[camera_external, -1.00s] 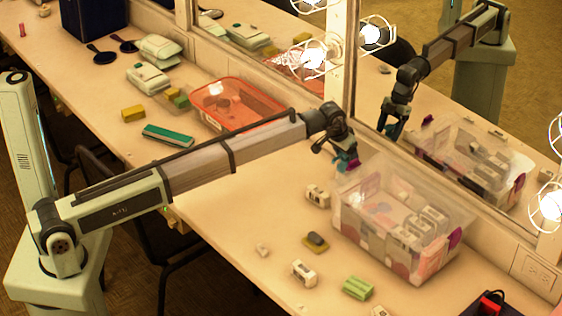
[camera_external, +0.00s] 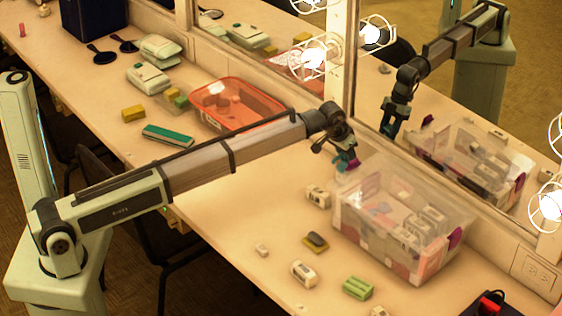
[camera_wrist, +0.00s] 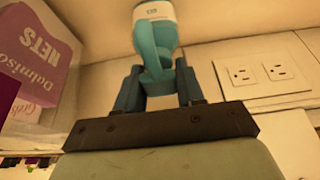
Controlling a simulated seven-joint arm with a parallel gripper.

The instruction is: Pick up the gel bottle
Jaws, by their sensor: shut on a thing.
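The gel bottle (camera_wrist: 154,38) is teal with a pale cap or base end. In the wrist view it stands between the two dark teal fingers of my gripper (camera_wrist: 158,88), which are shut on it. Its far end points to the top of the picture. In the external view my gripper (camera_external: 345,158) hangs near the mirror, just behind the clear bin, and the bottle there is small and hard to tell from the fingers.
An orange tray (camera_external: 238,105) is further left. Small boxes and a sponge (camera_external: 315,243) lie nearby. The mirror and a wall outlet (camera_wrist: 262,73) are close behind.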

